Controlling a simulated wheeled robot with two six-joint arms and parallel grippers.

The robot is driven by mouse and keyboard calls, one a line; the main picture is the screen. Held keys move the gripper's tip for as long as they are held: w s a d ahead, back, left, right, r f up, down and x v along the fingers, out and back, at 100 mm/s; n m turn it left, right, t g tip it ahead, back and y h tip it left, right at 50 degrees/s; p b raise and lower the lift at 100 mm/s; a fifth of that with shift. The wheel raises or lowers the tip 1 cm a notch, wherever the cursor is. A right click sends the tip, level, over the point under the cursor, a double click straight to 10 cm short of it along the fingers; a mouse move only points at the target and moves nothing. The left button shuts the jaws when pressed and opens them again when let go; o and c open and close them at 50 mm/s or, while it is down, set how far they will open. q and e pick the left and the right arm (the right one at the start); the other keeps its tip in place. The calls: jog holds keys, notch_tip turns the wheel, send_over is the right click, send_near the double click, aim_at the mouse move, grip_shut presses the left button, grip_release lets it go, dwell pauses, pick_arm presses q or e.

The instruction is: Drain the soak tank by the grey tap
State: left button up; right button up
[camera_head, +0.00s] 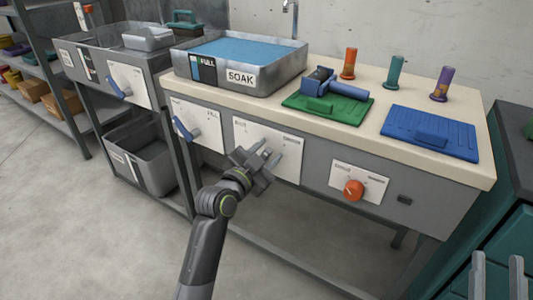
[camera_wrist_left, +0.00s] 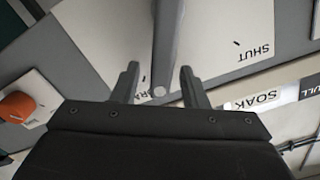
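The soak tank (camera_head: 238,79) stands on the bench, holds blue liquid and has a gauge reading FULL. Below it is a white panel (camera_head: 290,168) with small print. In the left wrist view the grey tap's lever (camera_wrist_left: 167,45) comes down from the top edge, its end between my left fingers. The word SHUT is printed to its right; a word starting DRA is partly hidden beside the lever. My left gripper (camera_head: 263,152) is open at this panel (camera_wrist_left: 161,88), with gaps on both sides of the lever. My right gripper (camera_head: 497,275) is open and empty at bottom right.
A blue-handled tap (camera_head: 187,129) is left of the grey tap and an orange knob (camera_head: 354,189) right. On the bench are a green mat (camera_head: 340,112), a blue mat (camera_head: 432,133) and three upright spools. A grey bin (camera_head: 143,163) sits lower left.

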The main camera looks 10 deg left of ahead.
pick_arm(q)
jog(key=p+v, duration=0.1)
jog(key=v, duration=1.6)
jog(key=shift+s+p, duration=0.2)
jog(key=shift+p, duration=0.2)
pick_arm(e)
notch_tip(320, 180, down, 11)
jog(key=w+d+m+g, duration=0.1)
jog(key=m+g, duration=0.1)
jog(key=g, duration=0.5)
jog(key=shift+w+h, duration=0.3)
pick_arm(q)
jog(key=shift+a+r, duration=0.1)
pick_arm(e)
jog(key=shift+d, duration=0.1)
dwell(4.2)
